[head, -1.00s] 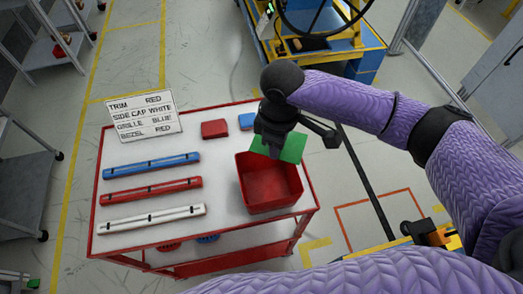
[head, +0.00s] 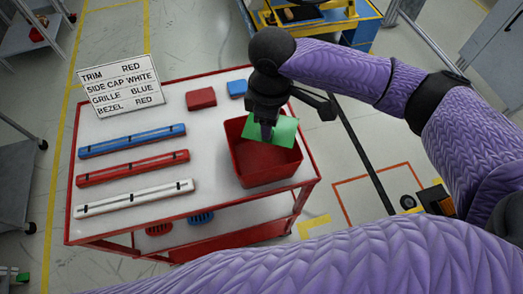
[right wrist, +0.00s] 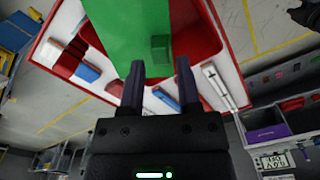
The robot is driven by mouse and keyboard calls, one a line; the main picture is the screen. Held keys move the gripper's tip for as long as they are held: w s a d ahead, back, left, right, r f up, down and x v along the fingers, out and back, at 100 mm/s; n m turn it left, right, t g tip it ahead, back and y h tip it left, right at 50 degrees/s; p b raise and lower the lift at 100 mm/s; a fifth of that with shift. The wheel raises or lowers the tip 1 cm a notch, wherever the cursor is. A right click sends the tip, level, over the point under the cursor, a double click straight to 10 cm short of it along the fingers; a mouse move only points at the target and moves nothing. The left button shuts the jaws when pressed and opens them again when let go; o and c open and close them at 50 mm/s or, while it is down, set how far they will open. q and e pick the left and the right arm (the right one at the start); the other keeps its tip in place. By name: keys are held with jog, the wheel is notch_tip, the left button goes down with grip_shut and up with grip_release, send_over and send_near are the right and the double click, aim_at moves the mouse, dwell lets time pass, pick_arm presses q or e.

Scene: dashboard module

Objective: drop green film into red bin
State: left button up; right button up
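The green film (head: 271,130) is a flat green sheet over the opening of the red bin (head: 262,172), which stands at the right end of the cart top. My right gripper (head: 266,132) is above the bin at the film. In the right wrist view the film (right wrist: 128,30) lies just beyond the fingertips of my right gripper (right wrist: 160,66). The fingers are apart, and a small green tab on the film shows between them with gaps on both sides. The bin (right wrist: 205,35) is behind the film there. My left gripper is not in view.
The cart (head: 140,222) also carries a blue bar (head: 132,141), a red bar (head: 133,168), a white bar (head: 134,198), a red block (head: 201,98), a blue block (head: 237,89) and a label sign (head: 120,86). A blue and yellow workstation (head: 350,30) stands behind.

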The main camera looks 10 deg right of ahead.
jog(key=shift+o, duration=1.1)
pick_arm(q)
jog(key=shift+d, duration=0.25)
pick_arm(e)
jog(key=shift+o, duration=0.2)
pick_arm(q)
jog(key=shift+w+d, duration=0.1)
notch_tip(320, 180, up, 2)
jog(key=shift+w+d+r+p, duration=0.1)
jog(key=shift+p, duration=0.95)
pick_arm(e)
notch_tip(320, 180, up, 10)
